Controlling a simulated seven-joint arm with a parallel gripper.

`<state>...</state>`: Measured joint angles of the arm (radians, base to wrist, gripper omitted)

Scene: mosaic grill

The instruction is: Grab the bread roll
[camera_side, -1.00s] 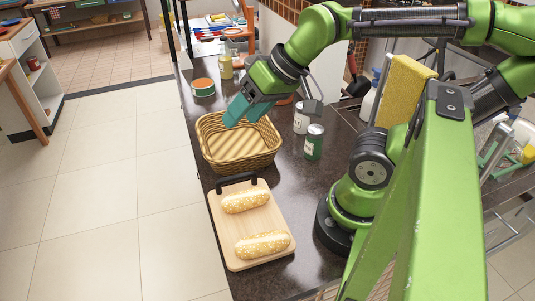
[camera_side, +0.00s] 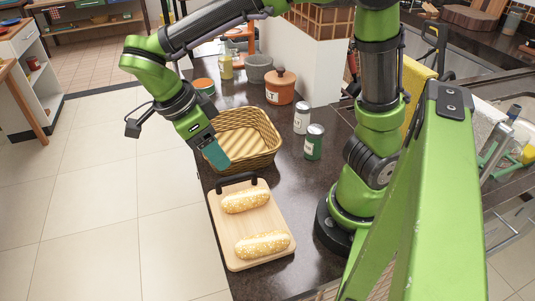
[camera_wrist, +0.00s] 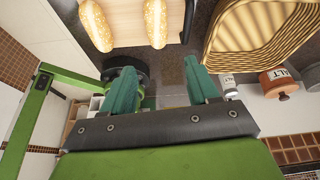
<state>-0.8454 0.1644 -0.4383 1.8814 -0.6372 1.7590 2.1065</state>
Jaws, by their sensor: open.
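Two seeded bread rolls lie apart on a wooden board with a dark handle (camera_side: 228,231). The farther roll (camera_side: 246,201) is near the handle, and the nearer roll (camera_side: 263,244) is at the board's front end. In the wrist view one roll (camera_wrist: 97,26) shows at the top left and the other roll (camera_wrist: 155,22) at the top middle. My gripper (camera_side: 217,157), with teal fingers, is in the air by the basket's front left side, beyond the board's handle. In the wrist view its fingers (camera_wrist: 162,85) are spread with nothing between them.
An empty wicker basket (camera_side: 270,160) stands beyond the board. Two cans, a white one (camera_side: 302,118) and a green one (camera_side: 313,143), stand to its right. An orange salt pot (camera_side: 280,88) and a grey pot (camera_side: 259,69) are behind. The counter's left edge is close to the board.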

